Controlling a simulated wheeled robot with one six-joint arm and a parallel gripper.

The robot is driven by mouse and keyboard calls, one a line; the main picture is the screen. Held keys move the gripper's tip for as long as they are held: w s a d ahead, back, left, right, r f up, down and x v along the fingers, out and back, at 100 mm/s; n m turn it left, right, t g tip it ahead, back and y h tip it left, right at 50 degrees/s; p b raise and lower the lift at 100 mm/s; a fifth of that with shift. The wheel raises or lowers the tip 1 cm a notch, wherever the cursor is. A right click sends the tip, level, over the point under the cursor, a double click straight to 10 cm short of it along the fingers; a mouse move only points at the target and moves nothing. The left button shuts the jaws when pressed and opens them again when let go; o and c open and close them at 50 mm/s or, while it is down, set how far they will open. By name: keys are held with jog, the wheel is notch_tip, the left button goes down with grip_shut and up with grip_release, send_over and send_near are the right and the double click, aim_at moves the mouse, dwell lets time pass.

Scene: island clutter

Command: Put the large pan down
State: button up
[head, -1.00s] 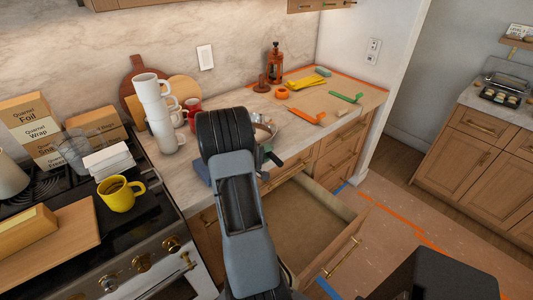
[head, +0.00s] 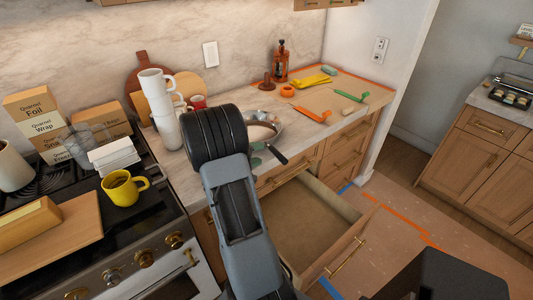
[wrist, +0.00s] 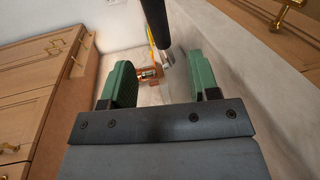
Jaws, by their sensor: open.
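The large pan (head: 265,119) is a shiny metal pan with a dark handle (head: 279,154). In the head view it appears to rest on the counter behind my arm, its handle pointing to the front edge. My arm hides its left part. My gripper (head: 257,154) is mostly hidden there; bits of its green fingers show left of the handle. In the wrist view my gripper (wrist: 164,85) has its green fingers wide apart with nothing between them. A dark handle (wrist: 156,22) shows beyond the fingertips, apart from them.
An open drawer (head: 318,211) juts out below the counter. A stack of white mugs (head: 160,105) stands left of my arm. Orange, yellow and green tools (head: 314,114) lie to the right. A yellow mug (head: 120,189) stands on the stove at left.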

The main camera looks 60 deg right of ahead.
jog(key=shift+b+v, duration=0.3)
jog(key=shift+v, duration=2.45)
jog(key=s+a+r+n+t+y, duration=0.1)
jog(key=a+y, duration=0.4)
jog(key=a, duration=0.6)
jog(key=s+a+r+n+t+y, duration=0.1)
jog(key=a+t+y, duration=0.3)
jog(key=a, duration=0.6)
jog(key=s+a+r+n+t+y, duration=0.1)
jog(key=s+a+r+t+y, duration=0.2)
jog(key=a, duration=0.8)
jog(key=t+y, duration=0.1)
jog(key=y, duration=0.1)
jog(key=shift+a+r+y, duration=0.3)
